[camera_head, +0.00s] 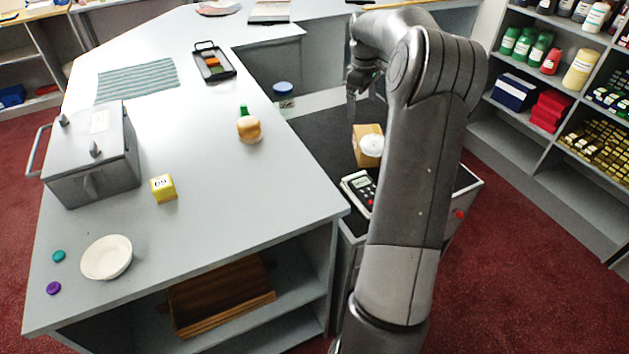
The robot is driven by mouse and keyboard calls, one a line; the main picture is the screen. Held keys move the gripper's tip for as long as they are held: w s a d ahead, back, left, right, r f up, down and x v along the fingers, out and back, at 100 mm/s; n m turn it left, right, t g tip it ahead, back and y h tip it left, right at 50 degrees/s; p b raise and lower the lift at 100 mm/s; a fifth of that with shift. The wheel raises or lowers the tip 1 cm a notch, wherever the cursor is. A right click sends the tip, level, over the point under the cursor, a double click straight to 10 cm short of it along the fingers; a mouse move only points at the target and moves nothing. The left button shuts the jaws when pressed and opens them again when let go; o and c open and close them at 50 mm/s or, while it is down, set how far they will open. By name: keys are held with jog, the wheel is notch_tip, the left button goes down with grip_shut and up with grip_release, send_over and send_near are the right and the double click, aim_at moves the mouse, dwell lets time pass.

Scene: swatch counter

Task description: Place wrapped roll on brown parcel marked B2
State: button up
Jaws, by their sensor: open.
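A brown parcel (362,158) sits on the dark lower surface right of the counter. A white, rounded object (371,146) that looks like the wrapped roll rests on it or against its near side; I cannot tell which. No B2 marking is readable on the parcel. My gripper (362,98) is open, behind and above the parcel in the picture, apart from the white object. My arm hides part of the gripper and the area to the right.
A calculator-like device (359,188) lies just in front of the parcel. A blue-lidded jar (284,96) stands to the left. The counter holds a grey box (92,160), yellow cube (163,188), white bowl (107,257), green-topped tan item (249,127) and black tray (223,66).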

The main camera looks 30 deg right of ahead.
jog(key=s+a+r+m+t, duration=0.1)
jog(key=s+a+r, duration=0.3)
jog(key=a, duration=0.3)
jog(key=s+a+r+h, duration=0.1)
jog(key=s+a+r, duration=0.2)
jog(key=a, duration=0.5)
jog(key=s+a+r+m+t, duration=0.1)
jog(key=s+a+r, duration=0.3)
jog(key=a, duration=0.3)
jog(key=s+a+f+m+t+y, duration=0.1)
jog(key=s+a+f+m, duration=0.1)
jog(key=s+a, duration=0.4)
jog(key=s+a+f+m+t, duration=0.1)
jog(key=s+a, duration=0.5)
jog(key=s, duration=0.9)
jog(key=shift+a+f+m+t+y, duration=0.2)
jog(key=shift+f+m+t+y, duration=0.2)
jog(key=shift+f+t, duration=0.35)
jog(key=shift+r, duration=0.1)
